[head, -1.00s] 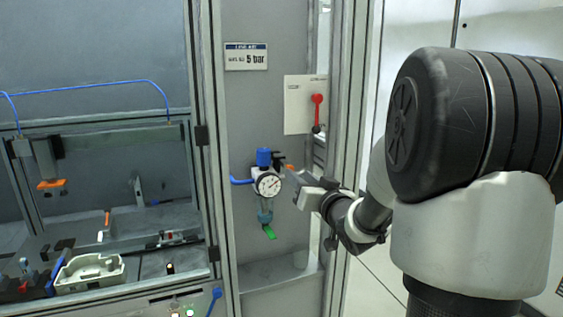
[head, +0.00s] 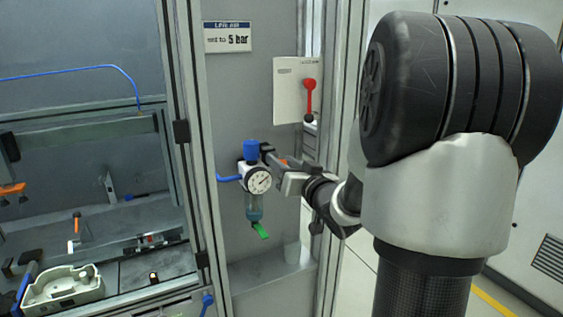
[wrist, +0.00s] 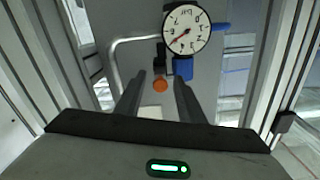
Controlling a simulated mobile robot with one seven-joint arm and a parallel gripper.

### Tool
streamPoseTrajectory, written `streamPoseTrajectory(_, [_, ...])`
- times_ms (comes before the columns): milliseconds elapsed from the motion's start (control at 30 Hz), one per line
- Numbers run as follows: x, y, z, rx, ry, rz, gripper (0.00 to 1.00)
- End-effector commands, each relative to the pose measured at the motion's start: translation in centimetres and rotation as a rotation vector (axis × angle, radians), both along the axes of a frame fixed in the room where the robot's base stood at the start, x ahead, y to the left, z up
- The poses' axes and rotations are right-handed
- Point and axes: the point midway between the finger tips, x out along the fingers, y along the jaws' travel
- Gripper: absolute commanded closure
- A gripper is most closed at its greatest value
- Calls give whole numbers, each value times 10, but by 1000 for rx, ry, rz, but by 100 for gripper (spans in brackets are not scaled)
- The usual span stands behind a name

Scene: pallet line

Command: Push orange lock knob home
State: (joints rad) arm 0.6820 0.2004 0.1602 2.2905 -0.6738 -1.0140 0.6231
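The small round orange lock knob (wrist: 160,85) is in the wrist view, below the gauge and beside the blue knob (wrist: 183,67). In the head view, a bit of orange (head: 283,160) shows at the right of the regulator, partly covered by my gripper. My gripper (wrist: 159,77) is open. Its two dark fingers appear on either side of the orange knob, with gaps on both sides; I cannot tell how far the tips are from it in depth. The white dial gauge (head: 259,181) is on the regulator, under its blue knob (head: 251,150).
A red-handled switch (head: 310,90) on a white plate is above right of the regulator. A blue hose (head: 229,178) joins its left side. Frame posts (head: 188,140) stand left and right of the panel. The left bench holds a pale tray (head: 62,288).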

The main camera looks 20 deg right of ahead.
Motion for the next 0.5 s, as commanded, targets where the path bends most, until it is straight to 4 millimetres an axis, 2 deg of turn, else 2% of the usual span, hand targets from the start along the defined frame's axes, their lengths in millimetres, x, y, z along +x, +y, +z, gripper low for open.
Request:
streamPoseTrajectory(67, [0, 0, 0, 0, 0, 0, 68])
streamPoseTrajectory(200, [0, 0, 0, 0, 0, 0, 92])
streamPoseTrajectory(267, [0, 0, 0, 0, 0, 0, 100])
streamPoseTrajectory(500, [3, 0, -1, 0, 0, 1, 100])
